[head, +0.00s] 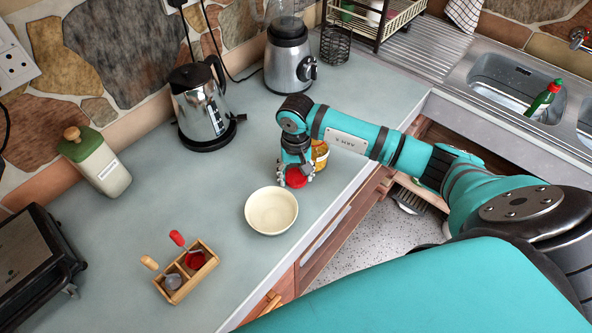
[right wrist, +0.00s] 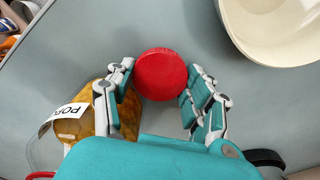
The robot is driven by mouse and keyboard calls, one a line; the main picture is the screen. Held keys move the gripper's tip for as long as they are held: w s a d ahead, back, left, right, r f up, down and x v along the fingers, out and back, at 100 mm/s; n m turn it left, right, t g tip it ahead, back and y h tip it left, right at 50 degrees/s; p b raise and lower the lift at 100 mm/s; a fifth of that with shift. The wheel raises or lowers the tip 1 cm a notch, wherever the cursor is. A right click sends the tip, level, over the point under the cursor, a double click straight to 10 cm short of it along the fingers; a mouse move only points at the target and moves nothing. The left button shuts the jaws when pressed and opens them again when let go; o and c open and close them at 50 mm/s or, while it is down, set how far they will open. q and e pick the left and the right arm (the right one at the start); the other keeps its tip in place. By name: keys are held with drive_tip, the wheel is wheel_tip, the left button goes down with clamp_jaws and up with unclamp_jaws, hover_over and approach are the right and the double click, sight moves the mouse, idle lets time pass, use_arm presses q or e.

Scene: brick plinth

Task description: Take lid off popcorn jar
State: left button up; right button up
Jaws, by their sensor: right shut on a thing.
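The red lid (head: 296,178) is between the fingertips of my right gripper (head: 295,176), which is shut on it. In the right wrist view the round lid (right wrist: 161,74) sits between both fingers of the gripper (right wrist: 160,85). The popcorn jar (head: 321,154), yellow inside, stands on the counter behind and to the right of the gripper, partly hidden by it. In the right wrist view the jar (right wrist: 72,128), with its white label, is left of the lid and partly behind a finger. The lid is beside the jar, apart from it. My left gripper is not in view.
A cream bowl (head: 271,211) is close in front of the gripper. A wooden tray (head: 187,272) with utensils, a kettle (head: 200,108), a blender (head: 288,65) and a green-lidded canister (head: 98,163) stand on the counter (head: 130,220). The front edge lies close right of the jar.

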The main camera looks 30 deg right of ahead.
sight(296, 176)
drive_tip(key=shift+f+b, duration=0.2)
drive_tip(key=shift+b, duration=0.1)
drive_tip(key=o, duration=1.3)
drive_tip(key=shift+r, duration=0.1)
drive_tip(key=shift+r, duration=0.1)
wheel_tip(296, 176, up, 12)
drive_tip(key=b, duration=0.3)
drive_tip(key=shift+b, duration=0.3)
